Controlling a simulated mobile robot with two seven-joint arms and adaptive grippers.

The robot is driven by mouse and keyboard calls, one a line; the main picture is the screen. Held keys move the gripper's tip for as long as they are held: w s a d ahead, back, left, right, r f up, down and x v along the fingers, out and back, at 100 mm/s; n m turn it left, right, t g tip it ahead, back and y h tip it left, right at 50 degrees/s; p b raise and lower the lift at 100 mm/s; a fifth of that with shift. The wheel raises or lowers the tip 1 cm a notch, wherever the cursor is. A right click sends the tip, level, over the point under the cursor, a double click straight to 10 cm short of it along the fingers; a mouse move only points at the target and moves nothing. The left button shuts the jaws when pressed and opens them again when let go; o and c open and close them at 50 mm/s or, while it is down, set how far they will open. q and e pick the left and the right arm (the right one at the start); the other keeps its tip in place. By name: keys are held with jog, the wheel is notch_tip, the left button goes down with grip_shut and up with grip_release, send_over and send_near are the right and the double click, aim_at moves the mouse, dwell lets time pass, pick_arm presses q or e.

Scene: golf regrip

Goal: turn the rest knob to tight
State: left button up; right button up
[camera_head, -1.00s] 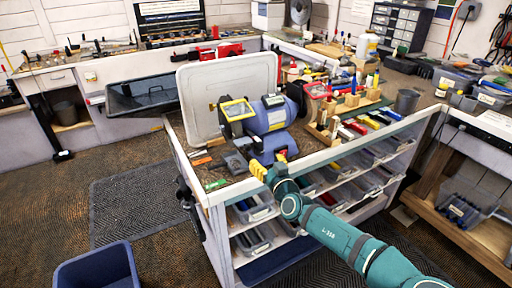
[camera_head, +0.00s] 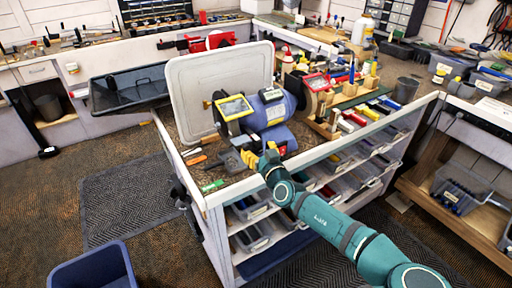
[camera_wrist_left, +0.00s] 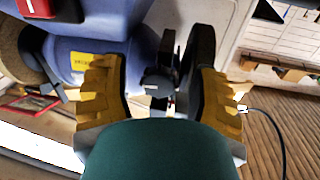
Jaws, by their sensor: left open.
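The blue bench grinder (camera_head: 270,115) stands on the workbench, with a yellow-framed shield on its left. In the left wrist view its blue body (camera_wrist_left: 90,60) fills the upper left. The dark round rest knob (camera_wrist_left: 157,84), with a small white mark, shows between the fingers of my left gripper (camera_wrist_left: 160,95). The fingers are yellow, ridged and spread apart, one on each side of the knob; I cannot tell whether either touches it. In the head view my left gripper (camera_head: 262,157) is low at the grinder's front. The knob cannot be made out there. My right gripper is not in view.
A pale upright panel (camera_head: 205,82) stands behind the grinder. Drawers of bins (camera_head: 340,165) lie under the bench top. A blue bin (camera_head: 95,270) is on the floor.

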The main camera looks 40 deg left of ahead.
pick_arm(q)
grip_shut()
jog(key=shift+m+b, duration=0.3)
jog(key=shift+m, duration=0.4)
grip_release()
jog(key=v, duration=0.7)
jog(key=shift+s+d, duration=0.15)
jog(key=shift+d, duration=0.05)
